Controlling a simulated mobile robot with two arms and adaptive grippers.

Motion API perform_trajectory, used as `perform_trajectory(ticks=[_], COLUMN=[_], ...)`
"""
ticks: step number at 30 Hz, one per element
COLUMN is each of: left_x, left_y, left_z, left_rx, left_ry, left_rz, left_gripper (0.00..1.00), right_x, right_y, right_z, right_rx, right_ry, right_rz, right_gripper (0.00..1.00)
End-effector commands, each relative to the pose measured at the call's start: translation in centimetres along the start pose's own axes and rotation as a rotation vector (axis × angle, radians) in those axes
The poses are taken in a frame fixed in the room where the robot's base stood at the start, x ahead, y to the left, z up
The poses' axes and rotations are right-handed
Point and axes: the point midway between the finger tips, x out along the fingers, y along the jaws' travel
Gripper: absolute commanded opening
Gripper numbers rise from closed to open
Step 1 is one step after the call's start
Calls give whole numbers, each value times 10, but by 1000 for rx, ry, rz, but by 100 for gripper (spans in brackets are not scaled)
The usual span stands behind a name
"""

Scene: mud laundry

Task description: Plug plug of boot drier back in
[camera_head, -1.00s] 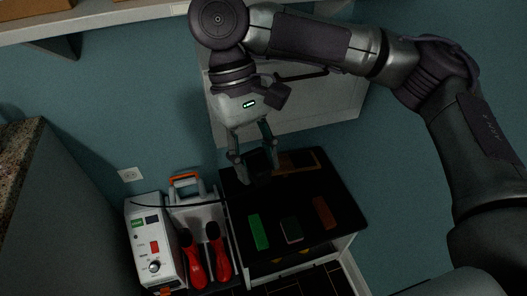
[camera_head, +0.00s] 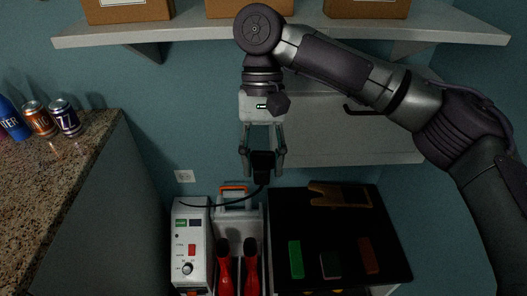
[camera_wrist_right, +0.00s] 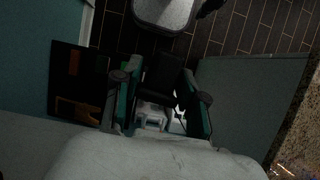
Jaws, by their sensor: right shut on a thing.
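My right gripper (camera_head: 263,170) is shut on the black plug (camera_head: 263,163), which hangs between its two fingers in mid-air. The plug also shows as a dark block between the fingers in the right wrist view (camera_wrist_right: 161,75). A black cord (camera_head: 232,202) runs from the plug down and left to the white boot drier (camera_head: 191,222), which has a dial and a red switch. A white wall socket (camera_head: 185,176) is on the teal wall, left of the plug and apart from it. The plug's prongs cannot be made out. My left gripper is not in view.
A carrier with an orange handle (camera_head: 233,190) and red boots (camera_head: 251,268) stands beside the drier. A black-topped cabinet (camera_head: 385,213) holding brushes is to the right. A granite counter (camera_head: 62,190) with cans is at left. A shelf (camera_head: 190,32) runs above.

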Motion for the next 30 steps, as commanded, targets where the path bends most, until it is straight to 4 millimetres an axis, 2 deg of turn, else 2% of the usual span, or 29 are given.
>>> perform_trajectory(ticks=[4, 8, 24, 30], left_x=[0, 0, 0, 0], left_y=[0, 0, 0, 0], left_z=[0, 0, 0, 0], left_rx=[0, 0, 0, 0], left_ry=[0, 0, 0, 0], left_rz=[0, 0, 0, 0], left_gripper=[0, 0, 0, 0], right_x=[8, 20, 89, 101], right_y=[3, 9, 42, 48], right_z=[0, -1, -8, -10], right_rx=[-91, -257, -1167, -1342], right_ry=[-1, 1, 1, 2], right_rz=[41, 112, 491, 564], right_gripper=[1, 1, 1, 1])
